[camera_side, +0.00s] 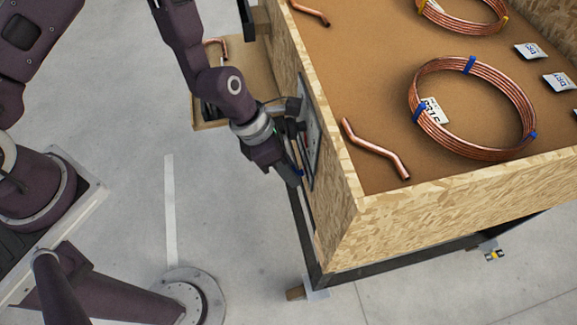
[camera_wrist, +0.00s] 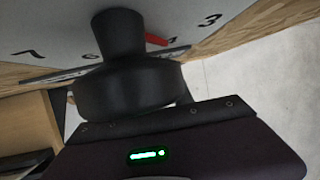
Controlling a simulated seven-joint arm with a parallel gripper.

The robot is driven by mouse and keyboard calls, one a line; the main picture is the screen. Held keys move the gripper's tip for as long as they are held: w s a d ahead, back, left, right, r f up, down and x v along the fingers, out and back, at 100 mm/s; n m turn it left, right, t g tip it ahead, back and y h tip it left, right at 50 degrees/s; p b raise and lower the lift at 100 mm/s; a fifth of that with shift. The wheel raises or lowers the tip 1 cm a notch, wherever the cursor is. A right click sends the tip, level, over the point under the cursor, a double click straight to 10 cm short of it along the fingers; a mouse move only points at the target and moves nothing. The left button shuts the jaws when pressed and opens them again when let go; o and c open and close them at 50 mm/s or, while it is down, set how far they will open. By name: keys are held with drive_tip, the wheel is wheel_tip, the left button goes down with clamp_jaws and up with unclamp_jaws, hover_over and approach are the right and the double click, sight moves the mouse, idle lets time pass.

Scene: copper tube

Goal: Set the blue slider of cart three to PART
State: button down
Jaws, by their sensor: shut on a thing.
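My gripper (camera_side: 292,178) is at the upright panel (camera_side: 311,125) on the left side of the wooden cart. The slider's position and the PART label cannot be read. In the wrist view, the panel (camera_wrist: 40,35) is pale with dark numerals, among them a 7 and a 3, and has a red marker (camera_wrist: 156,40). A black round part (camera_wrist: 128,85) fills the middle of that view and hides much of the panel; the fingertips do not show there.
The cart's crate (camera_side: 450,192) holds copper coils (camera_side: 472,108), bent copper tubes (camera_side: 377,150) and white tags. A smaller wooden tray (camera_side: 262,75) with a bent tube stands behind my wrist. Grey floor (camera_side: 225,215) is open to the left of the cart.

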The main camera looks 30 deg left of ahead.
drive_tip(key=w+a, duration=0.4)
drive_tip(key=shift+w, duration=0.15)
drive_tip(key=shift+a, duration=0.1)
drive_tip(key=c, duration=1.1)
unclamp_jaws()
drive_tip(key=v, duration=0.7)
drive_tip(key=shift+a+r, duration=0.1)
